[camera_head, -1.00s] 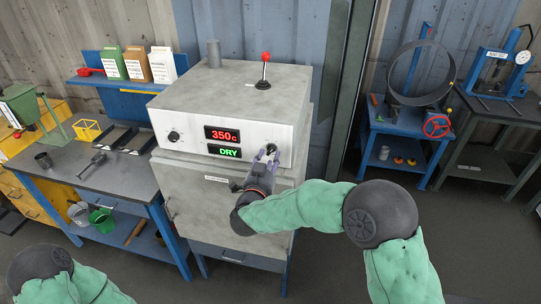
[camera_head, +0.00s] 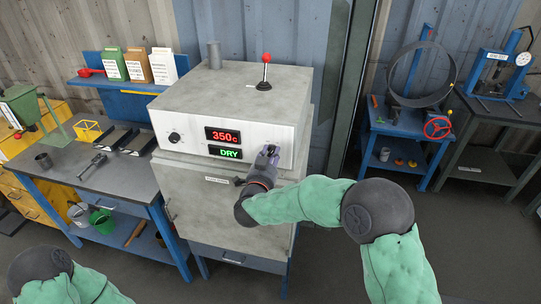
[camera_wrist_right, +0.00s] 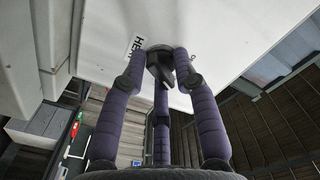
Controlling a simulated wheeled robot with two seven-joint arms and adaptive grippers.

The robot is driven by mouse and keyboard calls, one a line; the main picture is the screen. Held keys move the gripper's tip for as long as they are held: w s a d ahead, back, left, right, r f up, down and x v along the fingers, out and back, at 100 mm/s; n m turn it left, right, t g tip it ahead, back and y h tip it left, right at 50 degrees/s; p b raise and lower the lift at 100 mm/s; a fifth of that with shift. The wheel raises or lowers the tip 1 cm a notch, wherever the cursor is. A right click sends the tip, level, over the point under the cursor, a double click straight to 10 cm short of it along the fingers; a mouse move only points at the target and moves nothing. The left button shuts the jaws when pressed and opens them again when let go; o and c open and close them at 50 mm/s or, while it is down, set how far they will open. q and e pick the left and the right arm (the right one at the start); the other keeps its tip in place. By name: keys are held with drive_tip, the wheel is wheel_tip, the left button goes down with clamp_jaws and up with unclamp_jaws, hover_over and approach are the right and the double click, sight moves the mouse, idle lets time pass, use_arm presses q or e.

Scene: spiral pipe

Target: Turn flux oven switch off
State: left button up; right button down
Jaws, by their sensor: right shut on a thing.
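The flux oven (camera_head: 225,110) is a grey box with a white front panel. Its displays (camera_head: 222,143) read "350c" in red and "DRY" in green. A dark rotary switch sits on the right of the panel; in the right wrist view the switch (camera_wrist_right: 160,66) is between my fingertips. My right gripper (camera_head: 267,152) is at the panel in front of it, shut on the switch, and largely hides it in the head view. A second dark knob (camera_head: 174,137) is on the panel's left. My left arm shows at the lower left; its gripper is out of frame.
A red-topped lever (camera_head: 265,72) and a short pipe (camera_head: 214,54) stand on the oven top. A grey workbench (camera_head: 85,165) is at the left. A blue table (camera_head: 405,125) with a large ring is at the right. The floor between is clear.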

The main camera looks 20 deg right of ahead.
drive_tip(key=shift+s+d+f, duration=0.1)
drive_tip(key=shift+f, duration=0.05)
drive_tip(key=n+p, duration=0.5)
drive_tip(key=n, duration=0.1)
drive_tip(key=n+p, duration=0.1)
drive_tip(key=n, duration=0.1)
drive_tip(key=n+p, duration=0.1)
drive_tip(key=p, duration=0.1)
drive_tip(key=shift+d+r+n, duration=0.1)
drive_tip(key=shift+r+n, duration=0.1)
drive_tip(key=shift+n, duration=0.2)
drive_tip(key=shift+n+p, duration=0.6)
drive_tip(key=shift+n, duration=0.3)
drive_tip(key=shift+r, duration=0.1)
drive_tip(key=c, duration=1.2)
unclamp_jaws()
drive_tip(key=shift+d, duration=0.1)
